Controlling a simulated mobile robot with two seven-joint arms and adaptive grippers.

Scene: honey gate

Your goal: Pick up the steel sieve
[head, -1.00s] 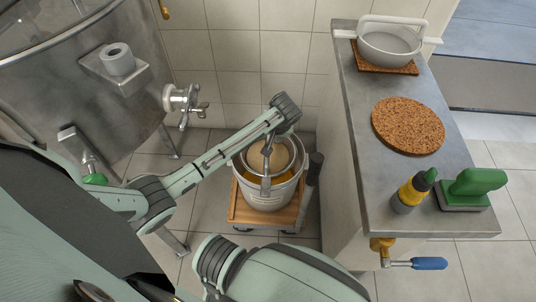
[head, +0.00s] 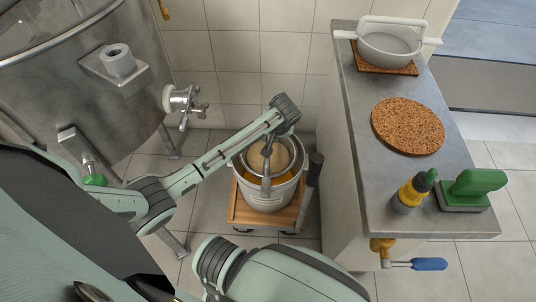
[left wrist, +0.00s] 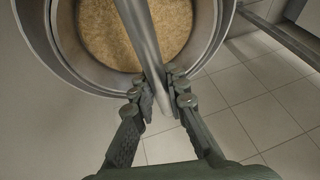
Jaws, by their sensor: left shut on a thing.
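The steel sieve (head: 284,156) is a round steel bowl with a brownish bottom, at the mouth of a pale bucket (head: 265,198) with yellow inside. Its long steel handle (left wrist: 140,35) runs toward me in the left wrist view, where the sieve's wall (left wrist: 207,30) curves around the brown bottom. My left gripper (left wrist: 163,88) is shut on the handle near its end, with a finger on each side. In the head view my left arm reaches over the bucket and partly hides the sieve. I cannot tell whether the sieve still touches the bucket. My right gripper is out of view.
The bucket stands on a wooden dolly (head: 237,212). A steel tank (head: 60,90) with a tap stands left.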

